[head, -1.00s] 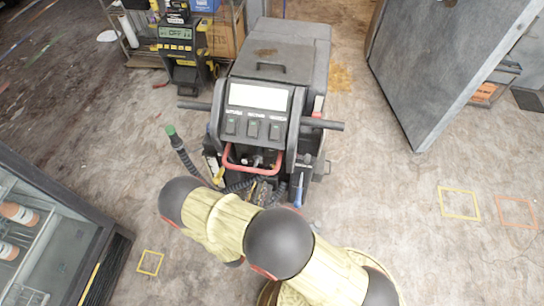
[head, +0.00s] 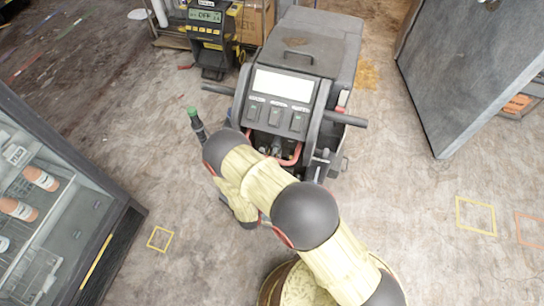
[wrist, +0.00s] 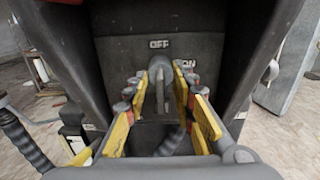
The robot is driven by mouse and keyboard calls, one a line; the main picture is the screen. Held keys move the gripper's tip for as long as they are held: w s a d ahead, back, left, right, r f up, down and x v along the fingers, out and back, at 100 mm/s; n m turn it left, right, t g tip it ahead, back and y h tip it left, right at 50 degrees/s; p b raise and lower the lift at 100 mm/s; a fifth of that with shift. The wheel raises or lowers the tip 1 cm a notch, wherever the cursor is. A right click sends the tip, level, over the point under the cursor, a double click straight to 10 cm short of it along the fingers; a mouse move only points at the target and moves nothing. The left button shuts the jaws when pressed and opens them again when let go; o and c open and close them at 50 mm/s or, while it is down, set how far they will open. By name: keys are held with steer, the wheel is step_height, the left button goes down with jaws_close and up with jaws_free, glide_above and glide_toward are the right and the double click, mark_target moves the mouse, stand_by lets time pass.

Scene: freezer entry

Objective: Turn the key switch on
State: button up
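The key switch (wrist: 161,92) is a grey key on the machine's dark front panel, in the middle of the wrist view. It stands roughly upright, below the OFF label (wrist: 159,44); the ON label (wrist: 188,64) is to its right. My gripper (wrist: 168,88) is open, with its yellow-padded fingers on either side of the key. A small gap shows between the key and the right finger; whether the left finger touches it I cannot tell.
A glass-fronted cabinet (head: 75,215) stands lower left, a grey door (head: 470,70) upper right.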

jaws_close()
stand_by(0.8)
steer(key=m+b, duration=0.2)
steer(key=m, duration=0.1)
steer(key=shift+d+f+m, duration=0.1)
steer(key=shift+m, duration=0.3)
steer(key=m+b, duration=0.1)
steer(key=m, duration=0.2)
steer(key=shift+s+d+m+b, duration=0.1)
steer(key=shift+m+b, duration=0.2)
steer(key=shift+d+f+m+b, duration=0.15)
steer(key=shift+m+b, duration=1.3)
steer(key=shift+m, duration=1.2)
steer(key=shift+f+m+b, duration=0.15)
steer(key=shift+m+b, duration=1.25)
steer(key=shift+m, duration=1.25)
